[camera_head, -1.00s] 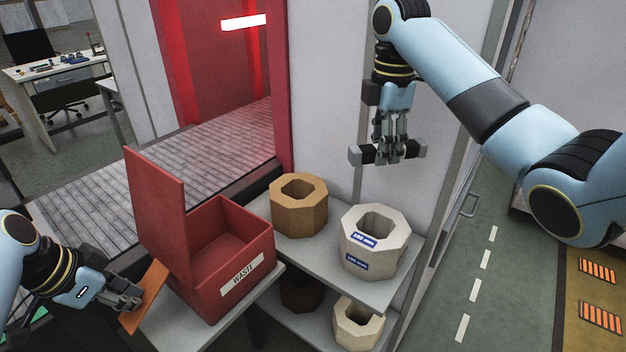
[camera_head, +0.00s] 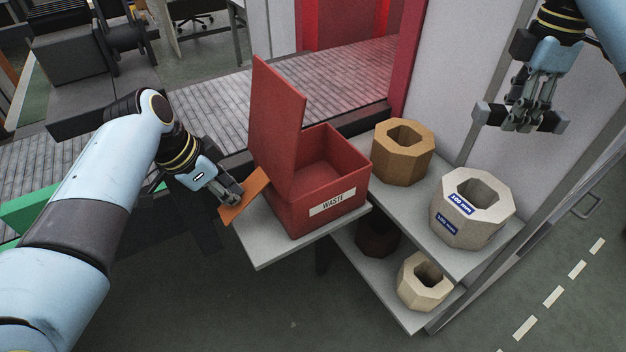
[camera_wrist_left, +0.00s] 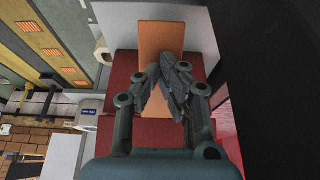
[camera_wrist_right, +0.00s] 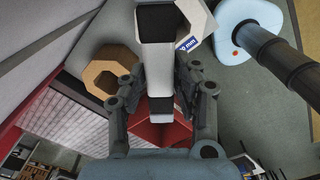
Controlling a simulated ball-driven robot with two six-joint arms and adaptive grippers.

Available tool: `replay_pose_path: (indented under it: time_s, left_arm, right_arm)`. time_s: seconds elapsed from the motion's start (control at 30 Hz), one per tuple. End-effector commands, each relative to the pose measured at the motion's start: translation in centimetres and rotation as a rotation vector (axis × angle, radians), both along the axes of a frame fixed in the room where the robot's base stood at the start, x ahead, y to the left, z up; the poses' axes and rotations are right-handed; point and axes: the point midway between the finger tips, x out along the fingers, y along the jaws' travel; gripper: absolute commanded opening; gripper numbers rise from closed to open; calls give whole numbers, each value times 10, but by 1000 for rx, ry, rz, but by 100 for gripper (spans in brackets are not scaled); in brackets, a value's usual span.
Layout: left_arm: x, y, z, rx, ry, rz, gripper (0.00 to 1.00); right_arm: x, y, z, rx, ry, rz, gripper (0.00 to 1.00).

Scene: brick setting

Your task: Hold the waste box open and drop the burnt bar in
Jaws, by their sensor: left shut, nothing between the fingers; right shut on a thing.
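The red waste box (camera_head: 335,203), labelled WASTE, stands on a grey shelf with its lid (camera_head: 277,112) upright and open. Its visible inside looks empty. An orange plate (camera_head: 245,196) slopes at the box's left side; it also shows in the left wrist view (camera_wrist_left: 160,37). My left gripper (camera_head: 236,197) is shut with its fingertips against the plate, not gripping it. My right gripper (camera_head: 522,112), high at the right, is shut on the bar (camera_head: 552,122), grey-white with dark parts. The bar also shows large in the right wrist view (camera_wrist_right: 158,64).
A tan octagonal ring (camera_head: 402,152) and a pale ring (camera_head: 472,208) with 100 mm labels stand on the shelf right of the box. A dark ring and a cream ring (camera_head: 424,281) sit on the lower shelf. A wall rises behind the rings.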

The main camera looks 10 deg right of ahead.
Motion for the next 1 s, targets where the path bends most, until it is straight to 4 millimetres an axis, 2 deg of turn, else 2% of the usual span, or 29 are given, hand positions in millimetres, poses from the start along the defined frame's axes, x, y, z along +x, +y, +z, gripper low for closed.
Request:
replay_pose_path:
  time_s: [0.13, 0.27, 0.37, 0.5, 0.7, 0.83, 0.9, 1.0]
  left_arm:
    - [0, -1, 0, -1, 0, 0, 0]
    - [0, -1, 0, -1, 0, 0, 0]
    - [0, -1, 0, -1, 0, 0, 0]
    - [0, 0, 0, 0, 1, 0, 0]
    - [0, 0, 0, 0, 1, 0, 0]
    - [0, 0, 0, 0, 1, 0, 0]
    - [0, 0, 0, 0, 1, 0, 0]
    - [0, 0, 0, 0, 1, 0, 0]
  right_arm:
    - [5, 7, -3, 3, -2, -9, 0]
    - [26, 36, -14, 9, -1, -42, 0]
    - [49, 75, -25, 11, 0, -70, 0]
    - [80, 145, -34, 9, 0, -87, 0]
    - [104, 239, -31, 3, 1, -55, 0]
    - [110, 281, -25, 1, 0, -25, 0]
    - [111, 296, -23, 1, -1, -14, 0]
    - [112, 309, -21, -1, 0, -3, 0]
